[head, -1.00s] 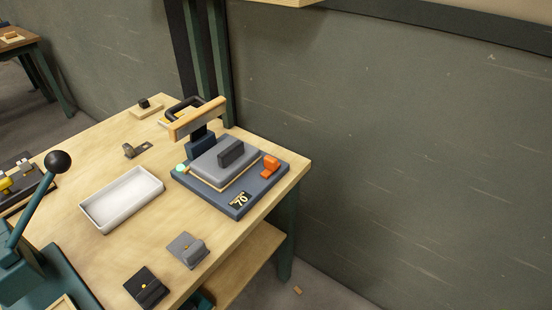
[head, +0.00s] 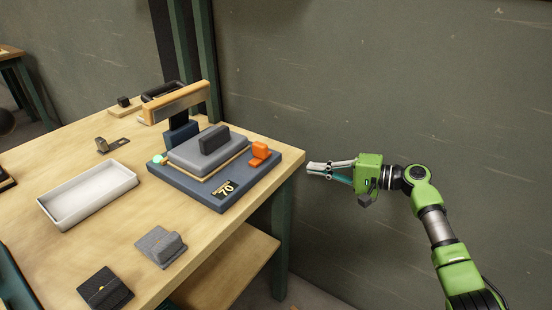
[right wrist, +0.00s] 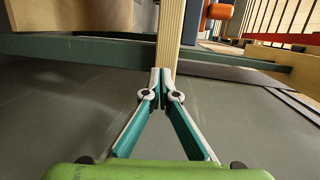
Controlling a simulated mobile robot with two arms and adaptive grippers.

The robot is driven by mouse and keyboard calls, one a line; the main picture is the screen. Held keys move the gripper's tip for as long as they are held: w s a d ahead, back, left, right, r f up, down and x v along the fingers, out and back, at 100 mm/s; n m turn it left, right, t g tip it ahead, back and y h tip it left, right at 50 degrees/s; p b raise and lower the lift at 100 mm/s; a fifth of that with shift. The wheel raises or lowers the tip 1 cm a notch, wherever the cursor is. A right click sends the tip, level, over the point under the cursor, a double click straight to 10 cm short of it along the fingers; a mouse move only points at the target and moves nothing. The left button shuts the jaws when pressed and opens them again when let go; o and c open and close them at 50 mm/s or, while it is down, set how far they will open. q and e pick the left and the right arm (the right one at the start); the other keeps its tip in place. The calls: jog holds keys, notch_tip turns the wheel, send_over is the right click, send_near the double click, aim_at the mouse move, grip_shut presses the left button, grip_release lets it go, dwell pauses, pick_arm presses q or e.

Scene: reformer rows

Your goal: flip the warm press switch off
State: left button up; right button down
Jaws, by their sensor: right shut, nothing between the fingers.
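A pale green lamp (head: 158,159) shows at the base's left corner. My right gripper (head: 310,168) is shut and empty, just off the table's right edge, to the right of the switch and apart from it. In the right wrist view, an orange part (right wrist: 220,11) shows beyond the shut fingertips (right wrist: 162,75). My left gripper is out of view.
A white tray (head: 70,216) lies left of the press. A grey block (head: 160,246) and a black block (head: 104,289) lie near the table's front edge. A wall (head: 400,80) runs behind my right arm.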

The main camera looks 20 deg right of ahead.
aim_at(276, 158)
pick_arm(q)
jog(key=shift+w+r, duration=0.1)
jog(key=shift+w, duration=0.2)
pick_arm(e)
notch_tip(276, 158, up, 9)
jog(key=s+n+y, duration=0.1)
jog(key=y, duration=0.1)
jog(key=shift+s+f, duration=0.15)
jog(key=shift+f, duration=0.05)
